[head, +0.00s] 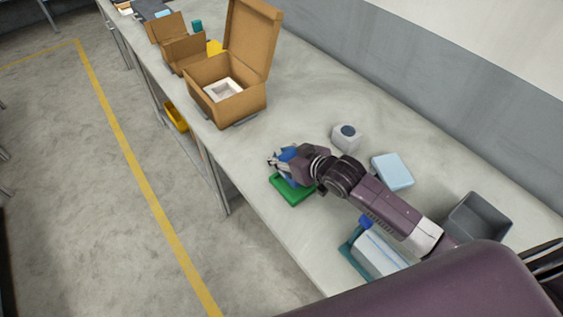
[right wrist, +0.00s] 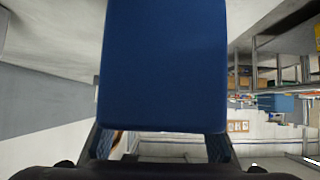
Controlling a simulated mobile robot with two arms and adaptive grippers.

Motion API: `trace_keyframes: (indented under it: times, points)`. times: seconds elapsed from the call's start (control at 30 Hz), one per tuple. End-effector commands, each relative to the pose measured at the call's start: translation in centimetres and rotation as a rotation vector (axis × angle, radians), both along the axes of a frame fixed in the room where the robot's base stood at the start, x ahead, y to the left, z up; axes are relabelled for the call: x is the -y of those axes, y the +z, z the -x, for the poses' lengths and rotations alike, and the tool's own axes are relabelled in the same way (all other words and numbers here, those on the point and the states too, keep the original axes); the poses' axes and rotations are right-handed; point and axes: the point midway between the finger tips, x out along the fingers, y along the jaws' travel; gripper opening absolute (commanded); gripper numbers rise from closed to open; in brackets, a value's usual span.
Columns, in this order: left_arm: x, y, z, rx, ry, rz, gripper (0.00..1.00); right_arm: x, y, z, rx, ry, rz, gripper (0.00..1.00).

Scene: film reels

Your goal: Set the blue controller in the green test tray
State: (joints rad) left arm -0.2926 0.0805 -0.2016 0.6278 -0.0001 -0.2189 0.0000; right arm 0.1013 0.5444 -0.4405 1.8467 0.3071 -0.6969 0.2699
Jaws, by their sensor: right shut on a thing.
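The blue controller shows in the head view (head: 288,153) as a small blue patch at my right gripper, partly hidden by it. In the right wrist view the blue controller (right wrist: 162,65) fills the middle as a flat blue face between the two fingers. My right gripper (head: 281,160) is shut on it. The green test tray (head: 291,191) lies on the bench near its front edge, just below the gripper in the picture. I cannot tell whether the controller touches the tray. My left gripper is not in view.
An open cardboard box (head: 228,93) with a white insert stands farther along the bench (head: 310,85). A white block with a dark round top (head: 346,137), a light blue box (head: 392,172), a grey bin (head: 477,218) and a white-and-blue container (head: 379,254) stand around my right arm.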

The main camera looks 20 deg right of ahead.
Motion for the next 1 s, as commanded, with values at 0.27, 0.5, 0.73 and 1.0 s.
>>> trace_keyframes:
  times: [0.27,0.5,0.73,1.0]
  points:
    - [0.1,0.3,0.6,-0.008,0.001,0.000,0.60,0.0,-2.7,0.0,0.001,-0.001,-0.001,0.00]
    - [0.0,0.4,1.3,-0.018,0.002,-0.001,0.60,0.0,-4.5,-0.1,0.004,0.001,-0.001,0.00]
    - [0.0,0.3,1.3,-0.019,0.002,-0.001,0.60,0.0,-4.6,-0.1,0.004,0.001,-0.001,0.00]
    - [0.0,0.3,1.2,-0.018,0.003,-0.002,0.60,0.0,-4.7,0.0,0.001,0.000,0.000,0.58]
